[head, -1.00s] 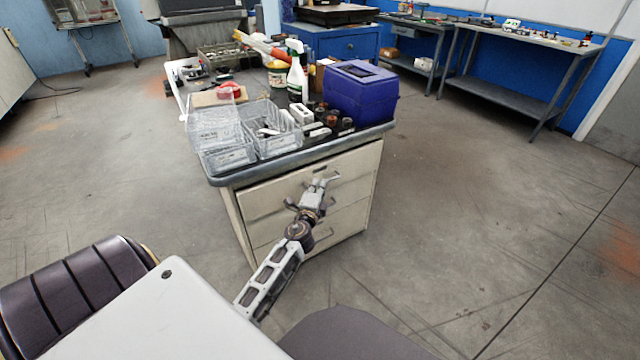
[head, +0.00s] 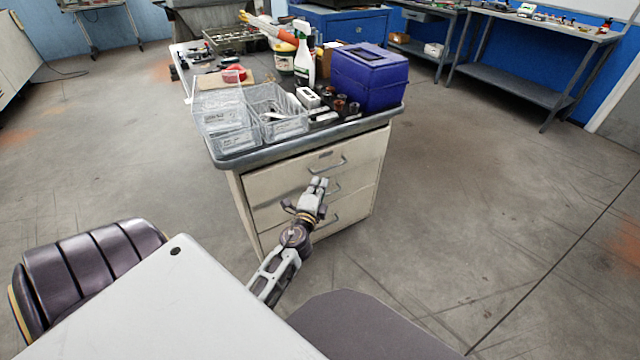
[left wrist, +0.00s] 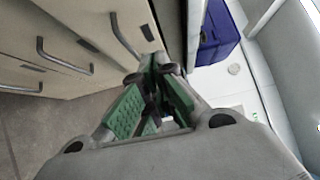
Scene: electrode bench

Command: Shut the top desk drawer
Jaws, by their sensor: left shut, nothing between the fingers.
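The desk's top drawer (head: 285,182) is the uppermost pale front, just under the dark desktop. Its bar handle (head: 328,164) shows in the head view; the front looks about flush with the desk, but a small gap is hard to rule out. My left gripper (head: 318,183) is in front of the drawers, just below the top handle in the picture, with its fingers together and empty. In the left wrist view its green-padded fingers (left wrist: 158,82) meet beside the drawer fronts, with a handle (left wrist: 124,38) to their left. Contact cannot be told. My right gripper is out of view.
The desktop (head: 225,158) carries clear bins (head: 270,128), a blue box (head: 368,75), a spray bottle (head: 303,55) and small parts. A dark chair (head: 90,265) stands at the left. Floor is open to the right of the desk.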

